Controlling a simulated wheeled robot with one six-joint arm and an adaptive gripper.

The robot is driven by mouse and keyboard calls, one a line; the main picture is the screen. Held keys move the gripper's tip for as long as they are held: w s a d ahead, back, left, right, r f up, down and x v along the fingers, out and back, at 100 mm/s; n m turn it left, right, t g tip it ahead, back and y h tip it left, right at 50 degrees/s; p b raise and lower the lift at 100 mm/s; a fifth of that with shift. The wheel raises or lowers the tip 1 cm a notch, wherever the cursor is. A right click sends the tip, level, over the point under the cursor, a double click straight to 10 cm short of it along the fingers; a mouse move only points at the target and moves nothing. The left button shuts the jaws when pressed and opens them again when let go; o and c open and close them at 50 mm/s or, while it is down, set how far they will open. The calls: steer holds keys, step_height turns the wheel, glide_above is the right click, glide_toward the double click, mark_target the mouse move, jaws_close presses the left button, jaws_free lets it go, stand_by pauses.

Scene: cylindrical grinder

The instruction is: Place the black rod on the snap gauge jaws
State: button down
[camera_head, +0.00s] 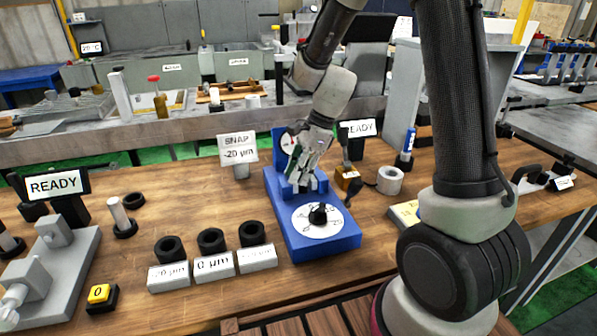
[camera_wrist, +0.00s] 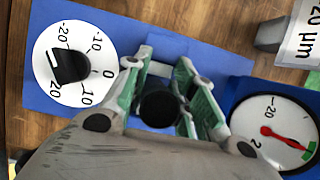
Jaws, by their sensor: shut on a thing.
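The snap gauge is a blue stand (camera_head: 285,225) with a round white knob dial on its base and an upright needle dial behind. Its base also shows in the wrist view (camera_wrist: 110,20). My gripper (camera_head: 306,182) points down over the base, in front of the upright part. In the wrist view my gripper (camera_wrist: 164,82) has its green-lined fingers around the black rod (camera_wrist: 160,108), seen end-on as a dark disc. The rod cannot be clearly made out in the head view. The gauge jaws are mostly hidden by my fingers, so contact with the rod cannot be told.
A "SNAP -20 µm" sign (camera_head: 238,153) stands left of the gauge. Several black rings stand behind labelled blocks at the front left. A yellow button (camera_head: 102,296) lies further left. A small orange-based device (camera_head: 348,180) and a pale ring (camera_head: 390,180) stand close right of the gauge.

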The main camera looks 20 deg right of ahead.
steer(key=c, duration=1.2)
jaws_free()
steer(key=shift+f, duration=0.1)
steer(key=v, duration=1.2)
steer(key=s+d+r+n+t+h, duration=0.1)
steer(key=s+d+r+n, duration=0.1)
steer(key=s+d+n, duration=0.2)
steer(key=s+d+r+n+t+h, duration=0.2)
steer(key=s+d+n, duration=0.2)
steer(key=s+n, duration=0.4)
steer(key=s+d+r+n+t+h, duration=0.1)
steer(key=s+d+r+n, duration=0.2)
steer(key=s+n, duration=0.3)
steer(key=shift+s+d+r, duration=0.1)
steer(key=shift+s+d, duration=0.1)
steer(key=shift+s, duration=0.8)
steer(key=shift+s+d, duration=0.2)
steer(key=shift+s, duration=0.8)
